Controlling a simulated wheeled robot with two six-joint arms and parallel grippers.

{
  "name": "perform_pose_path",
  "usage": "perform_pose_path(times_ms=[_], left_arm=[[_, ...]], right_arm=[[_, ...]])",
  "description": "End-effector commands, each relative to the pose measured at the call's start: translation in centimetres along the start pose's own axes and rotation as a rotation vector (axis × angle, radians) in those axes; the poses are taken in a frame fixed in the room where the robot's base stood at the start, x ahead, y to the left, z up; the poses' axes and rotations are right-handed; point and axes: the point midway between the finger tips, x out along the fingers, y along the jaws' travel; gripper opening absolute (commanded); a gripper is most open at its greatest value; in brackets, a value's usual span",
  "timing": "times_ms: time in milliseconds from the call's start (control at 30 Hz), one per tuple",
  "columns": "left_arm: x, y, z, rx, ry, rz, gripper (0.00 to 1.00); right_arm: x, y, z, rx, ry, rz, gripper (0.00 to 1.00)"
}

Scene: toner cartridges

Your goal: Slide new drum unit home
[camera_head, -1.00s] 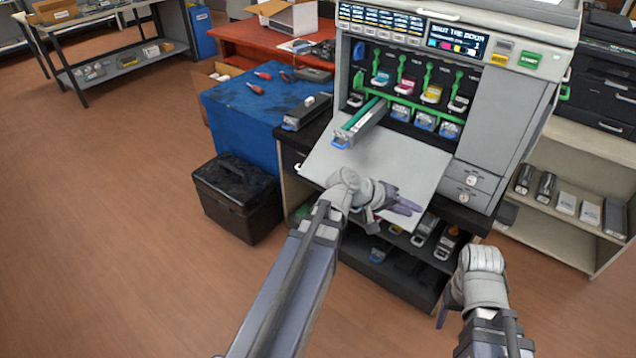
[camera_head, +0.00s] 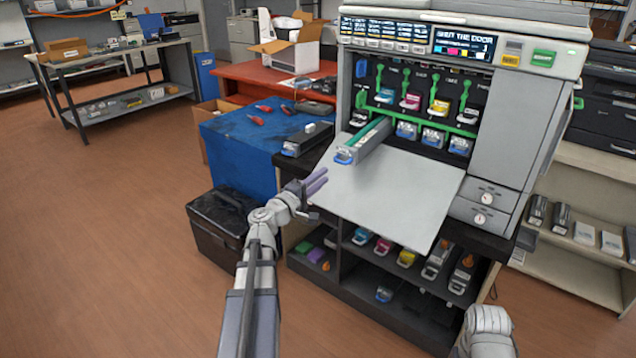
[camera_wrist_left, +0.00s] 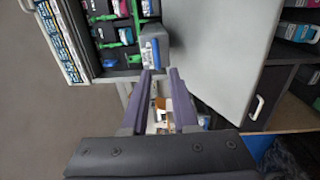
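The drum unit (camera_head: 364,141), long and grey with a green top and a blue front handle, sticks partway out of the printer's (camera_head: 421,90) lower left slot, over the lowered door (camera_head: 390,195). Its blue-handled end (camera_wrist_left: 155,53) shows just beyond my fingertips in the left wrist view. My left gripper (camera_head: 319,183) is in front of the door's left edge, below and short of the handle. Its two purple fingers (camera_wrist_left: 160,73) are apart with nothing between them. My right wrist shows at the bottom right; its fingers are out of sight.
Several cartridges with coloured fronts sit in the printer right of the drum unit. A black bin (camera_head: 220,225) stands on the floor. Shelves of cartridges (camera_head: 383,246) are under the printer. The lowered door's surface is clear.

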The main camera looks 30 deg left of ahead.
Motion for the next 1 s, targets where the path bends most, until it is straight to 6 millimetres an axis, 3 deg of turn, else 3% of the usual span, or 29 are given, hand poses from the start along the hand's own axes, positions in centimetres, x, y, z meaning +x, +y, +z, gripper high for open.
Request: perform_pose_path(times_ms=[500, 700, 1000], left_arm=[[7.1, 0.4, 0.0, 0.001, -0.002, -0.001, 0.28], [8.6, 0.5, 0.0, 0.001, -0.002, -0.001, 0.28], [9.1, 0.5, 0.1, 0.001, -0.001, -0.001, 0.28]], right_arm=[[-0.8, 0.1, 0.1, 0.000, 0.000, 0.000, 0.61], [-1.0, 0.1, 0.1, 0.000, 0.000, 0.000, 0.61], [-1.0, 0.1, 0.1, 0.000, 0.000, 0.000, 0.61]])
